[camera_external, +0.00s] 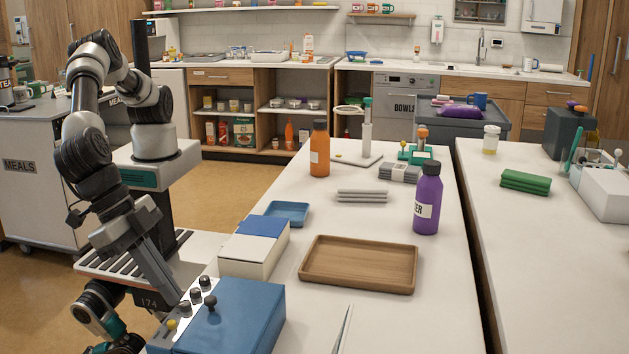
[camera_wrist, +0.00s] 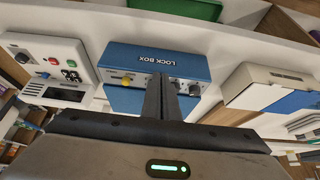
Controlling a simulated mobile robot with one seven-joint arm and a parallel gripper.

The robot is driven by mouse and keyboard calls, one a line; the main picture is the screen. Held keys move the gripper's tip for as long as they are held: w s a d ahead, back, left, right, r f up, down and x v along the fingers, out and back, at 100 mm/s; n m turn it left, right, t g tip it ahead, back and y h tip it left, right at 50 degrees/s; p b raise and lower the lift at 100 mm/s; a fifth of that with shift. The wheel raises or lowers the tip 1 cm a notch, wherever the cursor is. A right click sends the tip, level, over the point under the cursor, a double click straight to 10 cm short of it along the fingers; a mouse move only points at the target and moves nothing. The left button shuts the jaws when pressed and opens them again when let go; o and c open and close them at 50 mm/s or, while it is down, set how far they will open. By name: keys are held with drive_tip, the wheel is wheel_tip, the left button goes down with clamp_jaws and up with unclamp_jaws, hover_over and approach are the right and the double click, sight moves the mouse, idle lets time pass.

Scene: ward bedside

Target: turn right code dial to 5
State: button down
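The blue lock box (camera_external: 235,318) stands at the near left end of the white table. Its sloped front panel carries a row of dark dials (camera_external: 196,296) and a yellow knob (camera_external: 171,325). In the wrist view the lock box (camera_wrist: 155,56) is straight ahead, with the yellow knob (camera_wrist: 127,80) left of my fingers and a dark dial (camera_wrist: 195,88) to their right. My gripper (camera_wrist: 163,78) has its fingers close together in front of the panel's middle; it reaches down to the panel in the external view (camera_external: 177,299). The fingers hide part of the dial row. Touch and dial numbers are unclear.
A white box with a blue top (camera_external: 253,246) stands right behind the lock box. A control panel with buttons (camera_wrist: 52,66) is on the other side. A wooden tray (camera_external: 360,290), purple bottle (camera_external: 427,205) and orange bottle (camera_external: 319,150) stand farther along the table.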

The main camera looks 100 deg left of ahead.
drive_tip(key=shift+w+a, duration=0.15)
drive_tip(key=shift+w, duration=0.05)
wheel_tip(320, 180, up, 6)
drive_tip(key=p, duration=0.2)
drive_tip(key=shift+s, duration=0.45)
drive_tip(key=f+p, duration=0.1)
drive_tip(key=f, duration=0.1)
drive_tip(key=d+f+p, duration=0.1)
drive_tip(key=f, duration=0.1)
drive_tip(key=d+f+p, duration=0.1)
drive_tip(key=f, duration=0.1)
drive_tip(key=shift+w+d, duration=0.2)
idle(0.6)
